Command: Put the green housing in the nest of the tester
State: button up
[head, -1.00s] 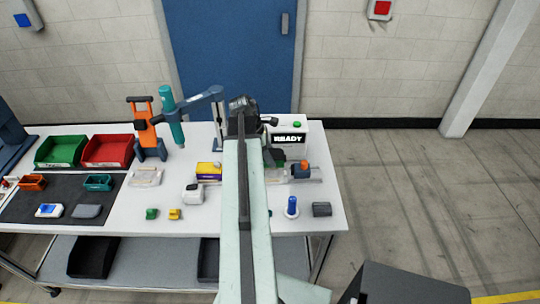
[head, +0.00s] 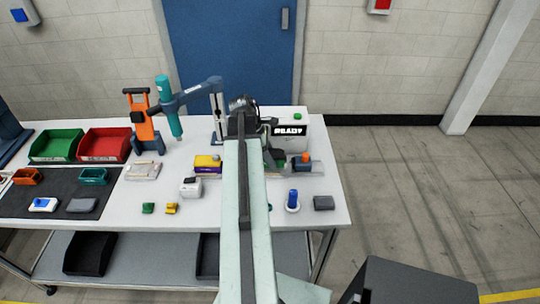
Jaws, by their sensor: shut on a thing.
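The tester (head: 297,120) is a white box with a READY display and a green button on top, at the back right of the table. My gripper is at the far end of my pale arm, left of the tester's display; the arm's dark wrist (head: 242,106) shows, but the arm covers most of the fingers. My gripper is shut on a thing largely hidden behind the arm. A dark green part, seemingly the green housing (head: 278,156), shows just right of the arm in front of the tester. I cannot make out the nest clearly.
A grey fixture with an orange knob (head: 305,158) stands right of the arm. A blue peg on a white base (head: 293,201) and a dark grey block (head: 323,203) lie nearer. A teal tool on a stand (head: 168,105) and bins stand left.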

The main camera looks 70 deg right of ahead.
jog(key=shift+f+b, duration=1.25)
jog(key=shift+f, duration=0.05)
dwell(1.3)
jog(key=o, duration=1.5)
jog(key=shift+o, duration=0.2)
jog(key=p+v, duration=0.7)
jog(key=v, duration=0.1)
jog(key=shift+s+r, duration=0.1)
